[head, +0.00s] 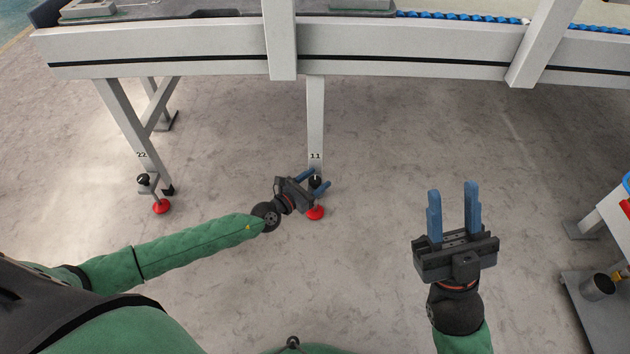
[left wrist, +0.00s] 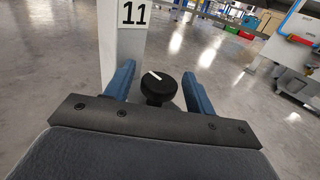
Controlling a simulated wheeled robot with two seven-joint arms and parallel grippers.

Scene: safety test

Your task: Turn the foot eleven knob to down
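The foot eleven knob (left wrist: 159,89) is a round black knob with a white pointer line, below the "11" label on a light grey leg (head: 315,120). In the left wrist view the pointer runs toward the upper left. In the head view the knob (head: 315,181) is small and sits above a red foot pad (head: 315,213). My left gripper (head: 314,180) is open, with its blue fingers on either side of the knob; I cannot tell whether they touch it. My right gripper (head: 453,208) is open and empty, above bare floor.
Another leg labelled "22" (head: 125,125) with its own black knob (head: 143,179) and red pad (head: 161,207) stands at the left. The conveyor frame (head: 180,48) runs overhead. The floor between is clear.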

